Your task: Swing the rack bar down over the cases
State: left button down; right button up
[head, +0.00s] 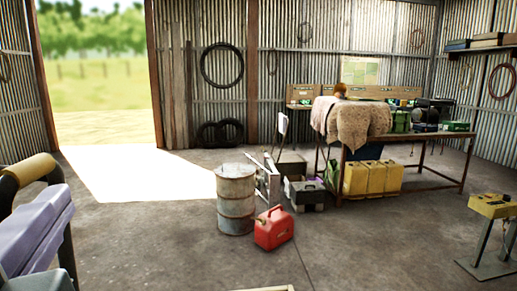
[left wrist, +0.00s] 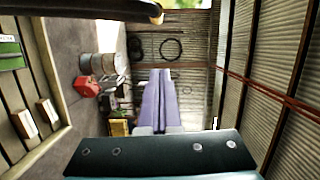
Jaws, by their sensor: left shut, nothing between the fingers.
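My left gripper (head: 60,203) shows at the lower left of the head view, its lavender fingers shut together and empty. In the left wrist view its fingers (left wrist: 160,75) point away from the camera. A dark bar with a tan-yellow sleeve (head: 35,169), which looks like the rack bar, is just above and behind the fingers in the head view. It also crosses the top of the left wrist view (left wrist: 80,8), apart from the fingers. A green labelled box (left wrist: 10,52), possibly one of the cases, is cut off at the left edge there. My right gripper is not in view.
A rusty barrel (head: 236,199) and a red fuel can (head: 273,228) stand on the floor ahead. A workbench (head: 437,164) with yellow cans beneath is at the right. Wooden slats (left wrist: 48,75) lie at the left wrist view's left. The floor between is open.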

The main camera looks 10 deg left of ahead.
aim_at(49, 171)
pick_arm(q)
jog(key=shift+w+a+f+p, duration=0.1)
jog(key=shift+w+a+p, duration=1.4)
jog(key=shift+w+a, duration=0.6)
jog(key=shift+w+a+f+p, duration=0.1)
jog(key=shift+w+a+p, duration=1.4)
jog(key=shift+w+a, duration=0.55)
jog(key=shift+s+a, duration=0.15)
jog(key=shift+s, duration=0.05)
